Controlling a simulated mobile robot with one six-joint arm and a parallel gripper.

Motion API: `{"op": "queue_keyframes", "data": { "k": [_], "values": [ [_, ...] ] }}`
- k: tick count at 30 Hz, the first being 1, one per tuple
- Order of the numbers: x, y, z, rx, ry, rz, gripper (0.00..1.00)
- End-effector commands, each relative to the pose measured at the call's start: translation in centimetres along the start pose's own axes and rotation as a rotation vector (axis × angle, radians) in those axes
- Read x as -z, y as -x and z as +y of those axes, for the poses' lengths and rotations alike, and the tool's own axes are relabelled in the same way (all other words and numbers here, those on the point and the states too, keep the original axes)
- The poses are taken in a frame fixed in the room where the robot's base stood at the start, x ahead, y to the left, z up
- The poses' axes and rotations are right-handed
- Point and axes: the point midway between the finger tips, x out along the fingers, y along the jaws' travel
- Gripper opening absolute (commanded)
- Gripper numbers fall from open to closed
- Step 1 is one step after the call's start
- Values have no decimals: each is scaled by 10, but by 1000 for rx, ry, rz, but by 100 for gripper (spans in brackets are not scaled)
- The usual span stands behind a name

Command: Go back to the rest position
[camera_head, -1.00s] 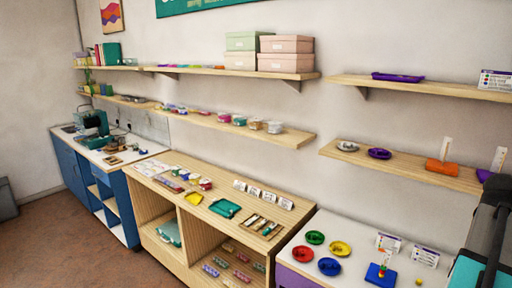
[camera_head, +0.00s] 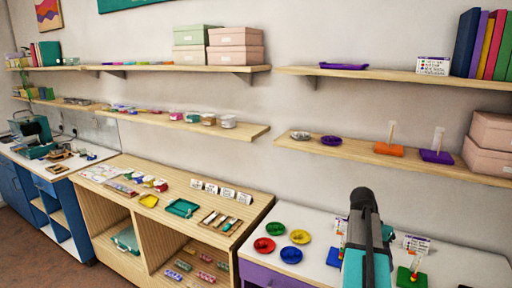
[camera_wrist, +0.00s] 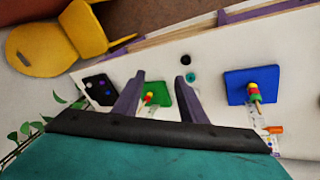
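My gripper (camera_wrist: 160,76) is open in the wrist view, its two dark fingers apart with nothing between them. It is above a white table top (camera_wrist: 215,65). A green board (camera_wrist: 185,96) with a short stack of coloured beads shows beyond and partly behind the fingers. A blue board (camera_wrist: 236,86) with a bead stack lies to its right. In the head view my arm rises over the white table and partly covers the blue board (camera_head: 335,256); the green board (camera_head: 405,277) is right of my arm. The fingertips are not clear there.
Red (camera_head: 264,245), green (camera_head: 275,229), yellow (camera_head: 300,237) and blue (camera_head: 291,255) dishes stand left of my arm. A shelf (camera_head: 345,150) with orange and purple boards hangs behind. A yellow chair (camera_wrist: 42,48) and a black tray (camera_wrist: 99,91) show in the wrist view.

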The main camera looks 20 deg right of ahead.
Motion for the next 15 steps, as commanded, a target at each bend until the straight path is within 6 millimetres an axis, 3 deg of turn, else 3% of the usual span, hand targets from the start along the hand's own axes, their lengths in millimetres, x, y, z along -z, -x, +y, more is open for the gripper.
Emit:
{"op": "queue_keyframes", "data": {
  "k": [1, 6, 15],
  "values": [
    [-16, -13, -16, -5, 32, -11, 38],
    [-65, -44, -60, -17, 129, -42, 38],
    [-156, -100, -120, -39, 304, -93, 38]
  ]
}}
